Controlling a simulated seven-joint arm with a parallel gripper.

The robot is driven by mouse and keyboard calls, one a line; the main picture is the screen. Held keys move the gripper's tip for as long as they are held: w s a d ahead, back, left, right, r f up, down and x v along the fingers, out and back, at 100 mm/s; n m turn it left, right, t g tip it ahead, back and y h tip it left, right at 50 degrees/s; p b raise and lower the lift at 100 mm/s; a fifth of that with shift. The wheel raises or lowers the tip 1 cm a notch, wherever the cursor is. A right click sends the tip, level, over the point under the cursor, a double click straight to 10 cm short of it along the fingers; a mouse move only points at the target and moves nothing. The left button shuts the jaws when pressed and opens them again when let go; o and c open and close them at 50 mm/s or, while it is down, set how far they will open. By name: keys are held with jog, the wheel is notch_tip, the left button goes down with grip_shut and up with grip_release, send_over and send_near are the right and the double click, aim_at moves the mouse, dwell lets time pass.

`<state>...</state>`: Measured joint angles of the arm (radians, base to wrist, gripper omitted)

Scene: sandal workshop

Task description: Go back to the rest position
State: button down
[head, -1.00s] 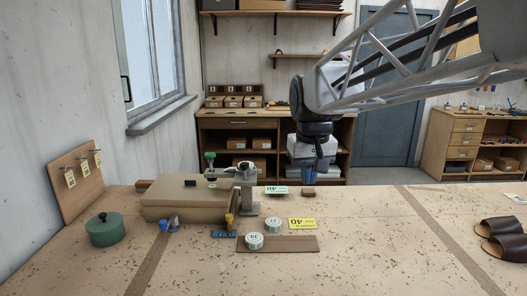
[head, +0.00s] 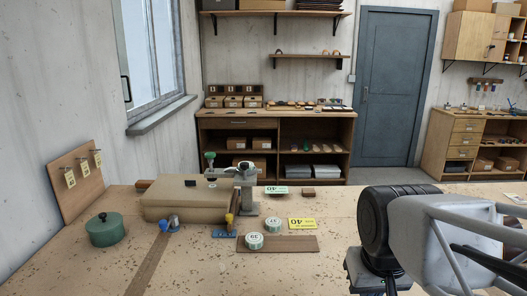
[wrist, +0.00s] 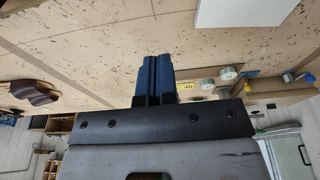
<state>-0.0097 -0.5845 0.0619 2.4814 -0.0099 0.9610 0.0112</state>
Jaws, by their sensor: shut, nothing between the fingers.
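My gripper shows in the wrist view (wrist: 158,80), its two blue fingers shut together with nothing between them. In the head view my arm's black and grey wrist part stands at the lower right, above the workbench (head: 200,275), and the fingers are not visible there. The gripper is clear of the things on the bench. Brown sandals (wrist: 35,92) show at the left of the wrist view; in the head view my arm hides them.
The bench's front middle is clear.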

jog(key=shift+s+d+f, duration=0.15)
jog(key=shift+s+f, duration=0.35)
jog(key=shift+s, duration=0.2)
jog(key=shift+s+d+f, duration=0.15)
jog(key=shift+s+f, duration=0.35)
jog(key=shift+s, duration=0.15)
dwell(0.5)
